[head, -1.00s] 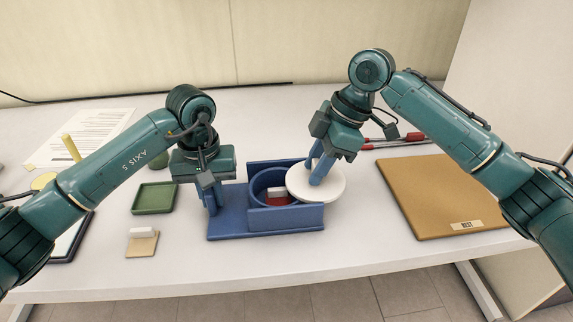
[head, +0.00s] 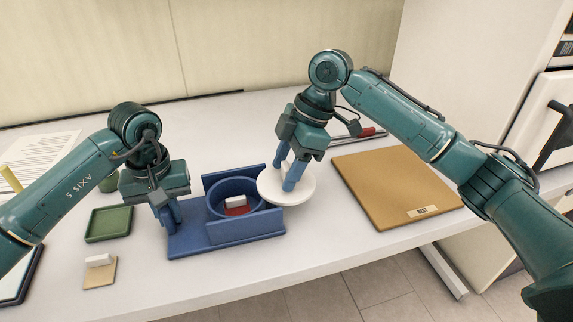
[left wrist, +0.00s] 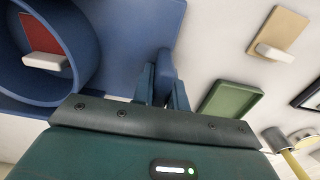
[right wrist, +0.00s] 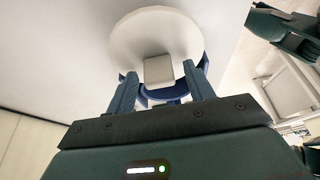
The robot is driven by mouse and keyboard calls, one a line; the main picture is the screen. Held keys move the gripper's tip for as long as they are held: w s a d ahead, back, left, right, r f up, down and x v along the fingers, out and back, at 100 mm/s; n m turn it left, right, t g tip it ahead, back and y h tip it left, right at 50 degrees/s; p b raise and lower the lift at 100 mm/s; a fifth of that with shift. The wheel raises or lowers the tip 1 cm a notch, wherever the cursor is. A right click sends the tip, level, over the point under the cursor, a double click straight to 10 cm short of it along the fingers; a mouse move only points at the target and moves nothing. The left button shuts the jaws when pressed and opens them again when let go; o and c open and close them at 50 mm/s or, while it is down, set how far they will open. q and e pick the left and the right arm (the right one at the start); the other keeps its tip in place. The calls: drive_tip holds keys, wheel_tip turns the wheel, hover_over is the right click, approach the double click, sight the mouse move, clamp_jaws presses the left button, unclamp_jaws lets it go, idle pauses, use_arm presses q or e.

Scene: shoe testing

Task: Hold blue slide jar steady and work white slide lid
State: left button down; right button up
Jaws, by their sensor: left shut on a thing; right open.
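The blue slide jar (head: 209,240) stands on the table with its round cup uncovered. A red piece with a white block (head: 236,203) shows inside the cup. My left gripper (head: 170,222) is shut on an upright blue tab at the jar's left end, also seen in the left wrist view (left wrist: 163,82). The white slide lid (head: 301,198) is at the jar's right end, overlapping its right edge and clear of most of the cup. My right gripper (head: 289,180) is over the lid, its fingers apart either side of the lid's square knob (right wrist: 158,70).
A green tray (head: 109,225) and a beige card with a white block (head: 100,272) lie left of the jar. A brown board (head: 395,185) marked BEST lies to the right. Red-handled tools lie behind it. Papers are at the far left.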

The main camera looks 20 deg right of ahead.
drive_tip(key=v, duration=1.2)
use_arm(q)
drive_tip(key=c, duration=1.3)
unclamp_jaws()
